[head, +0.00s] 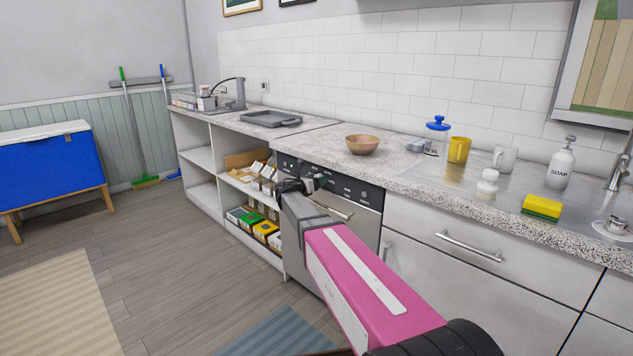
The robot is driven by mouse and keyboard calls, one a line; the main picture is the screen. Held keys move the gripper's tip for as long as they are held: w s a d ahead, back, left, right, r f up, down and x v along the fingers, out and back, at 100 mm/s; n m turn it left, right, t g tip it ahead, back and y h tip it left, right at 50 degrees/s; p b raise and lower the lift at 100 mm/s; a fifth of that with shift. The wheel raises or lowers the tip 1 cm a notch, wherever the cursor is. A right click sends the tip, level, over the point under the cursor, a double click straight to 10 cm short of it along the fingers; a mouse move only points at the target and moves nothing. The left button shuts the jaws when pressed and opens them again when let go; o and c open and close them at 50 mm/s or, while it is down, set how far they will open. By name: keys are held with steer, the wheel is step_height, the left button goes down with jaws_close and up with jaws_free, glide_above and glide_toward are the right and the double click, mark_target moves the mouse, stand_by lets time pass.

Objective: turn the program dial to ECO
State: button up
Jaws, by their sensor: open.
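The built-in appliance (345,240) has a steel front and a dark control panel (345,187) under the countertop. The panel carries small light markings and a green light near its left end; the lettering is too small to read. A dark round shape at my gripper's right side looks like the program dial, but its pointer and setting cannot be made out. My gripper (298,184) is dark and open, at the left part of the panel. It covers part of the panel, and I cannot tell whether it touches the dial.
The appliance's bar handle (332,207) is just below the panel. Open shelves (205,160) with boxes stand to the left. A bowl (363,145), a soap bottle (561,165) and a yellow sponge (542,206) are on the counter. The floor at left is mostly clear.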

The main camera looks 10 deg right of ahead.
steer(key=shift+c, duration=0.3)
steer(key=c, duration=0.9)
steer(key=shift+o, duration=0.2)
steer(key=shift+m, duration=0.3)
steer(key=m, duration=1.1)
steer(key=o, duration=0.9)
